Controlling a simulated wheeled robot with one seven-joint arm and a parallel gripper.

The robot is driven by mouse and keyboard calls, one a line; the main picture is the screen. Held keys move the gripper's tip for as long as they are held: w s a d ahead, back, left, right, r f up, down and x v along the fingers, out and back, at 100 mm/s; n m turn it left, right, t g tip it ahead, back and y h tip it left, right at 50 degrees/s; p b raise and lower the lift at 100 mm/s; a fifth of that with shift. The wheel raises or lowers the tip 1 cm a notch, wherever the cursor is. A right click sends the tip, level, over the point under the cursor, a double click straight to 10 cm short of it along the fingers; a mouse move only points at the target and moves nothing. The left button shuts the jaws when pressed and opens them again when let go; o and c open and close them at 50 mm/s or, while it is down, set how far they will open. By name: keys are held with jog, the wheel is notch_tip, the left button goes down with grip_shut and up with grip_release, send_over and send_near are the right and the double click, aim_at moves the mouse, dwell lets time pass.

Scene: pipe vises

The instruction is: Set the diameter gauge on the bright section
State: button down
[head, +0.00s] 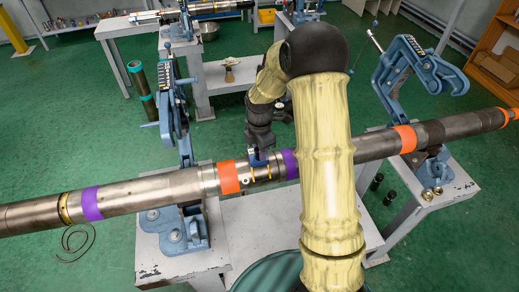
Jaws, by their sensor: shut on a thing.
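A long pipe (372,146) lies across the view on blue vises, with purple and orange bands. A bright metal section (150,190) lies between the left purple band and the left orange band. Another short bright stretch with yellow marks (262,172) lies between that orange band and the middle purple band. My gripper (257,150) points down over this short stretch, shut on a small blue piece (257,158), apparently the diameter gauge. The piece is at the pipe's top; I cannot tell whether it touches. My arm hides part of the pipe to the right.
The left blue vise (172,230) stands on a grey bench, its upper arm raised. The right vise (410,75) is open too. Black cylinders (377,181) and brass pieces (428,193) sit by the right stand. A cable (77,240) lies on the green floor.

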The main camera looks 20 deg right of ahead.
jog(key=shift+f, duration=0.35)
dwell(0.7)
jog(key=c, duration=1.1)
grip_release()
jog(key=shift+r+p, duration=2.95)
jog(key=shift+r, duration=0.55)
